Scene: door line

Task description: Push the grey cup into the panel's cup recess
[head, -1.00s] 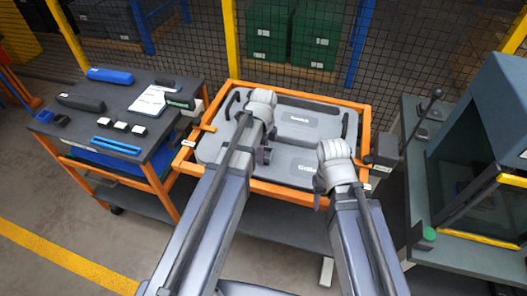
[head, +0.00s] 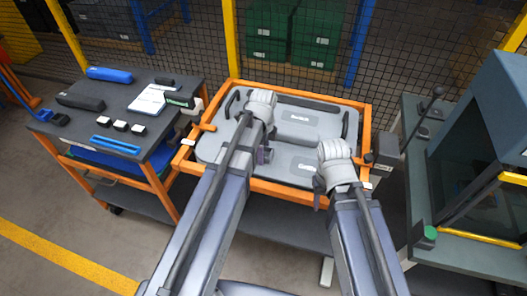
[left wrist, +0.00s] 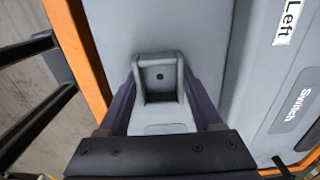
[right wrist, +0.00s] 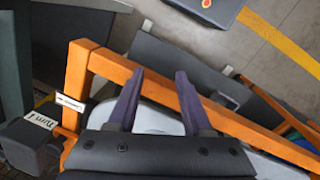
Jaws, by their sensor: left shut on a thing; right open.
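The grey cup (left wrist: 160,80) is a small open box shape with a dark dot inside, at the middle of the left wrist view. My left gripper (left wrist: 160,92) is shut on it, with a purple finger on each side. The cup is at the grey door panel (left wrist: 115,30); I cannot tell how deep it sits, and its recess is hidden. In the head view, my left gripper (head: 263,153) is over the left middle of the panel (head: 215,148). My right gripper (right wrist: 158,78) is open and empty above the panel's near right corner.
An orange frame (head: 235,181) surrounds the panel. A tool cart (head: 85,125) stands left, with cases and small blocks. A grey-green machine (head: 490,130) stands right. A mesh fence (head: 395,50) closes the back. Open floor lies at the front left.

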